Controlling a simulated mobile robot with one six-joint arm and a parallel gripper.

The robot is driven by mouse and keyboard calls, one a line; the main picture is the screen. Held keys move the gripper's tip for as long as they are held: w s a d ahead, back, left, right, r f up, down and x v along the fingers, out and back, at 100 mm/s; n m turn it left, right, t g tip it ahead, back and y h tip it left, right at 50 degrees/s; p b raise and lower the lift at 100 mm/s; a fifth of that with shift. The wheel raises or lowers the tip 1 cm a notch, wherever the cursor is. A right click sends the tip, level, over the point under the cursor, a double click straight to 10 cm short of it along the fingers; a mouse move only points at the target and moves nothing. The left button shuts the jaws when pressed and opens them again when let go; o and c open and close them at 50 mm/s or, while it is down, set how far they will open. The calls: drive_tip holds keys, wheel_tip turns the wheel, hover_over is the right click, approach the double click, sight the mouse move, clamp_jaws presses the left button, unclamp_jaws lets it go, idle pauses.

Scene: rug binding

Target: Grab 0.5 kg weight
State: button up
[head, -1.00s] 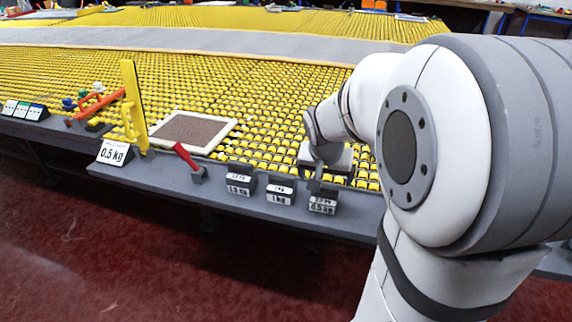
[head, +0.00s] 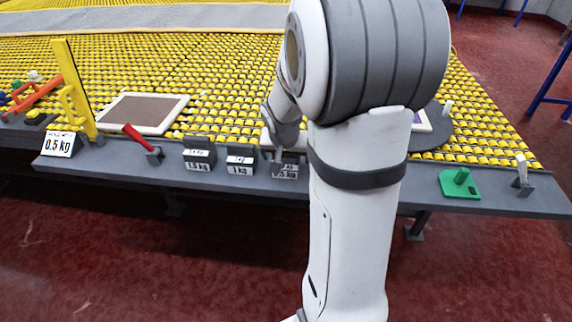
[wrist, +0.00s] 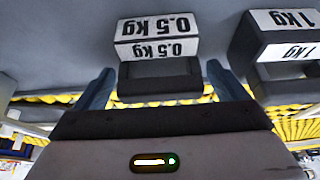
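The 0.5 kg weight (head: 285,171) is a small dark block with white labels on the grey ledge, rightmost of three weights in the head view. My arm partly hides it there. My gripper (head: 284,150) is right over and behind it. In the wrist view the weight (wrist: 157,48) shows upside-down "0.5 kg" labels and lies centred ahead of my gripper (wrist: 160,88). One finger is on each side, with gaps visible, so it is open and holds nothing.
The 1 kg weight (head: 240,160) stands close by on the left; it also shows in the wrist view (wrist: 285,45). A third weight (head: 199,154) is farther left.

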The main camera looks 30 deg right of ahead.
drive_tip(key=c, duration=1.4)
drive_tip(key=shift+r, duration=0.1)
